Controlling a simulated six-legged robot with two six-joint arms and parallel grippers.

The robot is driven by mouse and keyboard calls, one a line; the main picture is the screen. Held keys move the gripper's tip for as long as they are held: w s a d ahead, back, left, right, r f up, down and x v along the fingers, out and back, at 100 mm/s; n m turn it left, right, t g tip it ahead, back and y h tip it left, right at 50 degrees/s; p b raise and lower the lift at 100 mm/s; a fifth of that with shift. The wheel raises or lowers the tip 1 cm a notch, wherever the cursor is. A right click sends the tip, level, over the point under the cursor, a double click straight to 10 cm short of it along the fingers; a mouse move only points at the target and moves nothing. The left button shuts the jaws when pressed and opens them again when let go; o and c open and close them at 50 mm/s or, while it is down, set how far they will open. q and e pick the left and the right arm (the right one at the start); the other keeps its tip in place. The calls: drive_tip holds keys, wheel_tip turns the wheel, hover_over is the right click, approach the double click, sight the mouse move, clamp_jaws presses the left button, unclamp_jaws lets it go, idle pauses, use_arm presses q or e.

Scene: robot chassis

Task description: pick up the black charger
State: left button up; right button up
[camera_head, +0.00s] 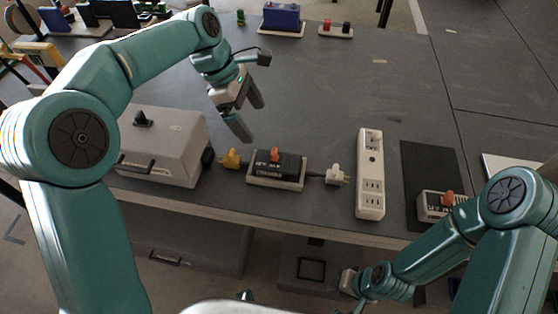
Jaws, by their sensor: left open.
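A black box-shaped device with an orange knob, seemingly the black charger (289,166), lies on a pale base near the table's front edge. A yellow plug (230,159) is at its left and a white plug (337,175) at its right. My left gripper (249,114) is open and empty, above and behind the black device, fingers pointing down and apart from it. My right gripper (349,284) is low in front of the table edge; its fingers are too small to read.
A grey case (165,140) stands left of the black device. A white power strip (370,175) lies to the right, then a black mat (428,160) with another orange-knobbed device (431,206), partly behind my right arm. The table's middle is clear.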

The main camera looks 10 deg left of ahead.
sight(275, 159)
use_arm(q)
drive_tip(key=x, duration=1)
drive_tip(key=b+x, duration=0.1)
drive_tip(key=x, duration=0.4)
drive_tip(key=shift+s+a+f, duration=0.1)
drive_tip(key=shift+s, duration=0.2)
drive_tip(key=shift+w+f, duration=0.1)
drive_tip(key=shift+f, duration=0.2)
drive_tip(key=shift+r, duration=0.1)
drive_tip(key=c, duration=1.4)
